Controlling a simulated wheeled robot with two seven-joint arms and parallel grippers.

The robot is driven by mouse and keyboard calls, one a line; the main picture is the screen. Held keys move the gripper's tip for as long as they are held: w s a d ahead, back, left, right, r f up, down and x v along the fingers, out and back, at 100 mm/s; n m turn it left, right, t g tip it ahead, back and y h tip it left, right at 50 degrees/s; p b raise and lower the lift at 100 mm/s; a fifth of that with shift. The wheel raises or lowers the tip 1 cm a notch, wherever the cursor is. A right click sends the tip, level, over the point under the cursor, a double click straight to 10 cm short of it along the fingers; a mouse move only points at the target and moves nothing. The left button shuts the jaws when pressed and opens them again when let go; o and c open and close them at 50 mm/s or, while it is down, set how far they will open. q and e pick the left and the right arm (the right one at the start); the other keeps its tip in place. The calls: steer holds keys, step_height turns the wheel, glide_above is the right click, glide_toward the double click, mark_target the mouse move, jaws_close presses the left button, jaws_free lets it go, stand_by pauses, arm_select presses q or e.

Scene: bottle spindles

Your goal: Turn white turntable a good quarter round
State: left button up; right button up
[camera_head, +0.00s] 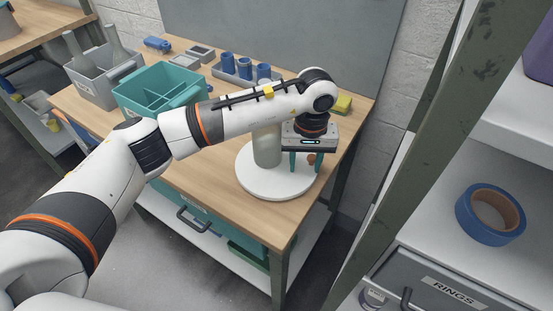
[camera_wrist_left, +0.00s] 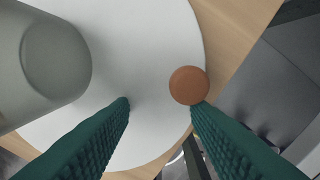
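The white turntable (camera_head: 262,186) lies on the wooden workbench near its front right corner; it also shows in the left wrist view (camera_wrist_left: 145,50). A grey-green bottle-like cylinder (camera_head: 267,150) stands upright on it, left of my gripper. An orange-brown round knob (camera_wrist_left: 189,85) sits at the turntable's rim; a bit of it shows in the head view (camera_head: 311,159). My left gripper (camera_head: 305,166) points down over the rim with its green fingers apart. In the wrist view the knob is close by the right fingertip; I cannot tell whether they touch. My right gripper is out of view.
A teal divided crate (camera_head: 150,112), a grey bin (camera_head: 85,85) and a holder with blue cylinders (camera_head: 228,70) stand on the bench's left and back. A yellow-green block (camera_head: 343,104) lies behind my gripper. A shelf post (camera_head: 400,160) rises to the right.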

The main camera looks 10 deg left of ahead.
arm_select(q)
steer(key=o, duration=0.5)
steer(key=shift+w+a+r, duration=0.1)
steer(key=shift+w+r, duration=0.05)
steer(key=shift+r, duration=0.55)
steer(key=shift+o, duration=0.2)
steer(key=r, duration=0.2)
steer(key=r+p, duration=0.1)
steer(key=shift+s+d, duration=0.25)
steer(key=shift+d, duration=0.1)
steer(key=shift+w+r, duration=0.1)
steer(key=shift+r, duration=0.5)
steer(key=shift+d, duration=0.1)
